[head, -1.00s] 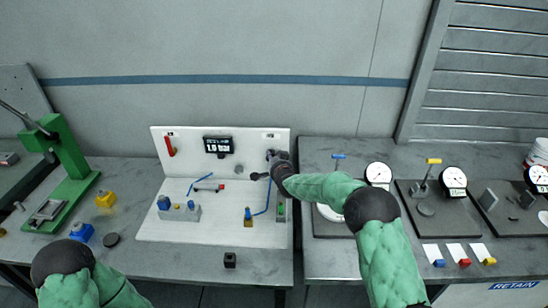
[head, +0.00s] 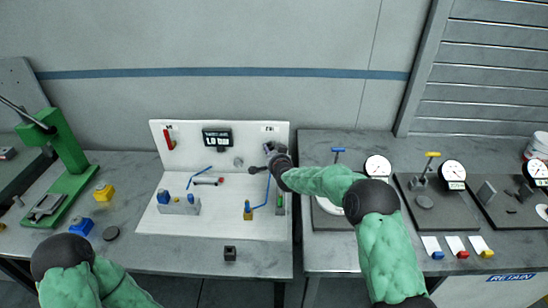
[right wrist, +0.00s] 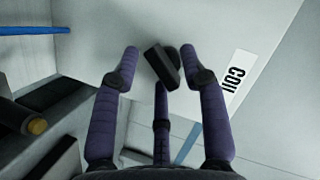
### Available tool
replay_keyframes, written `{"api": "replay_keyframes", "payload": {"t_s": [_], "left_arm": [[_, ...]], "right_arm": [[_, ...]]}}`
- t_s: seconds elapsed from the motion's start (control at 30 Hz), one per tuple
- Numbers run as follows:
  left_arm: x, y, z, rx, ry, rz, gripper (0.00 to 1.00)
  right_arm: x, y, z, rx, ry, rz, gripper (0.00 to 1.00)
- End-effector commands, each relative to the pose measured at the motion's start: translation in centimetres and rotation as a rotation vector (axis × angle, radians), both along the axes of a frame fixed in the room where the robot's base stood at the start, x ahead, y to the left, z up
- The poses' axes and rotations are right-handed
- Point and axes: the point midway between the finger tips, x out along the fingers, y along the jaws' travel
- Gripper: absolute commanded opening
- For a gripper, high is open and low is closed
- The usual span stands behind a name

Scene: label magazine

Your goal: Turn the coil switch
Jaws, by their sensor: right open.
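The coil switch is a dark knob (right wrist: 163,66) on the white panel, beside a label reading COIL (right wrist: 234,80) in the right wrist view. My right gripper (right wrist: 159,50) is open, with a finger on each side of the knob. I cannot tell whether either finger touches it. In the head view my right gripper (head: 268,152) is at the upper right of the white back panel (head: 190,152) and covers the switch. A label (head: 269,129) shows just above it. My left arm is at the lower left, with its gripper out of view.
A grey block with blue parts (head: 179,205), a blue-and-yellow piece (head: 248,210) and a green-topped block (head: 280,203) stand on the white base. A green press (head: 62,165) stands at left.

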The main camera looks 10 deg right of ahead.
Motion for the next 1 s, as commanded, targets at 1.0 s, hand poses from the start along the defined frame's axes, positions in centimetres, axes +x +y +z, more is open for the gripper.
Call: {"api": "replay_keyframes", "payload": {"t_s": [1.0], "left_arm": [[0.0, 0.0, 0.0, 0.000, 0.000, 0.000, 0.40]], "right_arm": [[-11.0, 0.1, 3.1, -0.001, 0.000, 0.003, 0.44]]}}
